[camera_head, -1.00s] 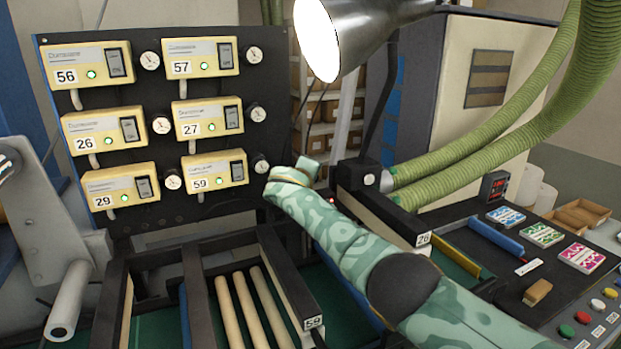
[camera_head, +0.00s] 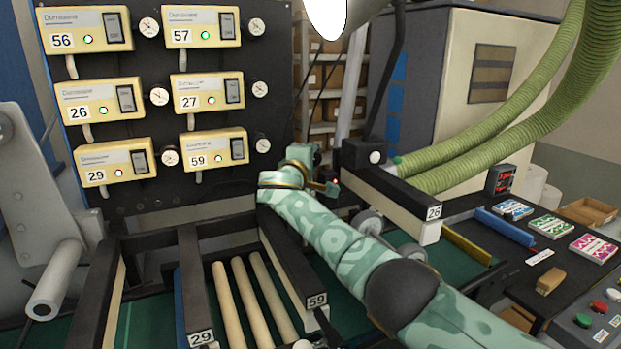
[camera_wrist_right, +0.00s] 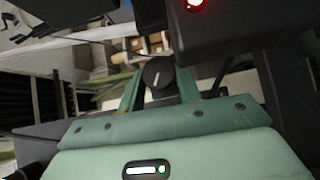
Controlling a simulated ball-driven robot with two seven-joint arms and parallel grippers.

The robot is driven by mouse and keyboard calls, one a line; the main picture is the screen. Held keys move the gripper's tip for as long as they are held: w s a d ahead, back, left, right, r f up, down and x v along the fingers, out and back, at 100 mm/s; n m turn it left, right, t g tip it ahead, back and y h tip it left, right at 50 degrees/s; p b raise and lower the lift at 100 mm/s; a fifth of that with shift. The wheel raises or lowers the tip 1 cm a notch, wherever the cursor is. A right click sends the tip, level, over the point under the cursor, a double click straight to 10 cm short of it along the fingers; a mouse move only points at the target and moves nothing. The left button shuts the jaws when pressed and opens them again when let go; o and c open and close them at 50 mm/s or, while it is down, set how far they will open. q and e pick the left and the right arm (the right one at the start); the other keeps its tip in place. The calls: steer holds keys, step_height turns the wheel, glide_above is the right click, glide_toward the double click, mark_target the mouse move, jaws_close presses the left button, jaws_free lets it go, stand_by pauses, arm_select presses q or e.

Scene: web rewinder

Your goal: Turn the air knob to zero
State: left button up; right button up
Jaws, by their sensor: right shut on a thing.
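The air knob (camera_wrist_right: 156,76) is a dark round knob with a pale pointer line, seen in the right wrist view. My right gripper (camera_head: 328,187) is at the dark end of the machine beside a small red light, where the knob itself is hidden in the head view. In the wrist view its green fingers stand on both sides of the knob and are shut on it. The pointer line runs nearly upright in that picture, leaning slightly right. No scale marks can be read. My left gripper is not in view.
The black bar labelled 26 (camera_head: 390,190) lies close right of my gripper. A panel of yellow numbered boxes with gauges (camera_head: 262,146) stands to the left. Wooden rollers (camera_head: 255,300) lie in front. A red light (camera_wrist_right: 196,4) shows above the knob in the wrist view.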

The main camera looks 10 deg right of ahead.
steer(key=shift+d+f, duration=0.1)
steer(key=shift+f, duration=0.3)
steer(key=shift+r+n+t, duration=0.25)
steer(key=shift+n+t, duration=0.05)
steer(key=shift+n, duration=0.1)
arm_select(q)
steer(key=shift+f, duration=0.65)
arm_select(e)
steer(key=o, duration=1)
steer(key=shift+d, duration=0.1)
